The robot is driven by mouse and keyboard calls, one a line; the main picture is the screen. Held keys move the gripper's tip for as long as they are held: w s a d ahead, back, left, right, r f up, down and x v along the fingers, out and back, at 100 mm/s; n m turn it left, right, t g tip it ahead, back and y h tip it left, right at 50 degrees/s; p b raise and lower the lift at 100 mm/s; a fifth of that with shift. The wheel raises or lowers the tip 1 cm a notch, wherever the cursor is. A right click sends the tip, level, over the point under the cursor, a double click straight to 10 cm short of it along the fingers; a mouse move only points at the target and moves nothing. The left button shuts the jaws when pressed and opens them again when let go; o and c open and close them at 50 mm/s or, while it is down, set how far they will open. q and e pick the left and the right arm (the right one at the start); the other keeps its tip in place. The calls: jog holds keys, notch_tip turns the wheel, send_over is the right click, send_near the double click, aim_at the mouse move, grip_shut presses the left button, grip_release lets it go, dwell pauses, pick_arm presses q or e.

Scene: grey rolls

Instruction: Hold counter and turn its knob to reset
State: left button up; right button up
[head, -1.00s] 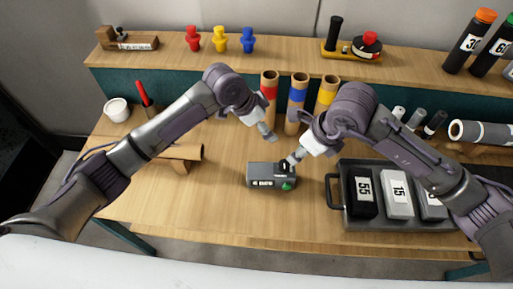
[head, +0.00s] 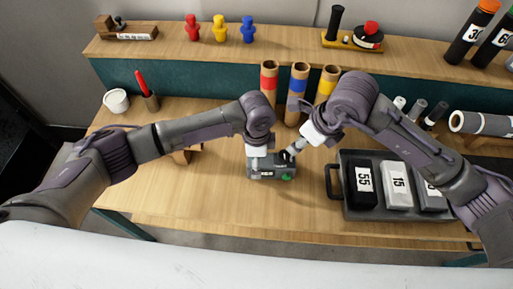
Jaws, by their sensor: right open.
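The counter (head: 268,174) is a small dark grey box with a white number strip and a green button on its front. It sits on the lower wooden table, near the middle. A black knob (head: 284,157) shows at its upper right. My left gripper (head: 257,163) is pointed down at the counter's left part; its fingers are small and partly hidden, so I cannot tell whether they grip it. My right gripper (head: 289,153) is open, with its fingertips at the knob; I cannot tell whether they touch it.
A grey tray (head: 346,211) with labelled blocks stands right of the counter. Tubes with red, blue and yellow bands (head: 298,93) stand behind it. A cardboard roll on a stand (head: 187,155) is partly hidden by my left arm. The table in front is clear.

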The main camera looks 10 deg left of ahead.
pick_arm(q)
jog(key=shift+f, duration=1.95)
jog(key=shift+c, duration=0.3)
